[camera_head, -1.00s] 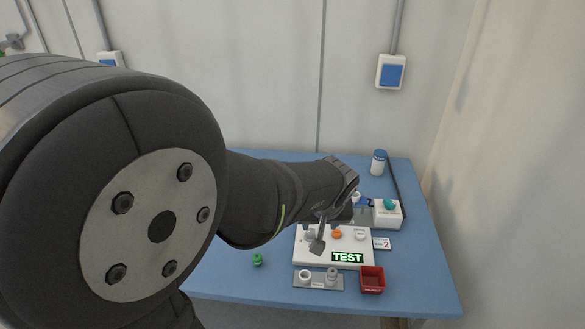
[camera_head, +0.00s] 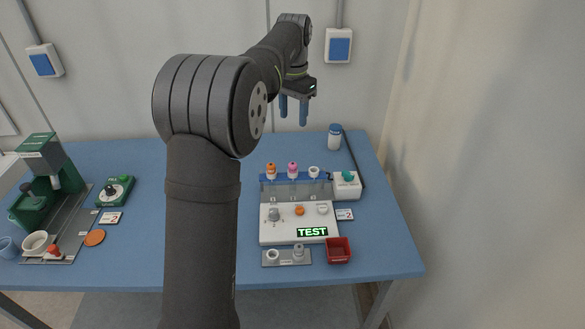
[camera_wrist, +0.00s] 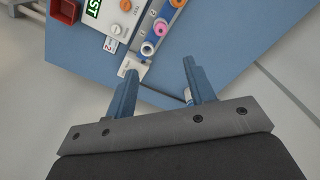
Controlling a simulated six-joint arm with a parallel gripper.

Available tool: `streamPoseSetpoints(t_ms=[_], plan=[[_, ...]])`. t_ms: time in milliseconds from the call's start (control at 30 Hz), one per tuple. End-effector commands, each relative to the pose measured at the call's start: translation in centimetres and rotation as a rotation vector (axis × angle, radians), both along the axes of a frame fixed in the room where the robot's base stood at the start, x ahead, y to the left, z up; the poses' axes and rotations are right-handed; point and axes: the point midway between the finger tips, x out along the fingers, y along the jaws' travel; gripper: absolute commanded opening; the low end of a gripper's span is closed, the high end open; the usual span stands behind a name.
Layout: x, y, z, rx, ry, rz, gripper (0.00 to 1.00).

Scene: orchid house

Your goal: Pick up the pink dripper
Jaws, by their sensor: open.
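The pink dripper (camera_head: 293,168) stands upright in the middle of a blue-topped rack (camera_head: 281,180), between an orange dripper (camera_head: 271,169) and a white one (camera_head: 314,171). In the wrist view the pink dripper (camera_wrist: 160,27) shows beyond my fingertips, with the white one (camera_wrist: 147,48) nearer to them. My gripper (camera_head: 293,122) is open and empty, with its blue fingers pointing down, high above the table and behind the rack in the head view. The wrist view shows the two fingers (camera_wrist: 159,68) wide apart with nothing between them.
A white box with a teal knob (camera_head: 348,177) stands right of the rack, and a blue-capped bottle (camera_head: 334,138) behind. A white panel marked TEST (camera_head: 285,236), a grey holder (camera_head: 272,262) and a red bin (camera_head: 338,252) are in front. A green machine (camera_head: 42,170) stands left.

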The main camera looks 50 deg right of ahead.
Motion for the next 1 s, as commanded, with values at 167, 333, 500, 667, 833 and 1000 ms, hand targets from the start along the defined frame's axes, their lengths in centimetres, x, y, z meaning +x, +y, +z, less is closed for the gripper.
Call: streamPoseSetpoints(t_ms=[167, 333, 500, 667, 833, 1000], plan=[[0.1, -0.1, -1.4, 0.005, 0.009, -0.02, 0.5], [0.1, 0.0, -5.1, 0.006, 0.009, -0.019, 0.5], [0.1, -0.1, -8.8, 0.006, 0.008, -0.018, 0.5], [0.1, -0.1, -11.2, 0.004, 0.007, -0.018, 0.5], [0.1, -0.1, -12.2, 0.002, 0.006, -0.018, 0.5], [0.2, 0.0, -14.4, 0.004, 0.007, -0.017, 0.5]])
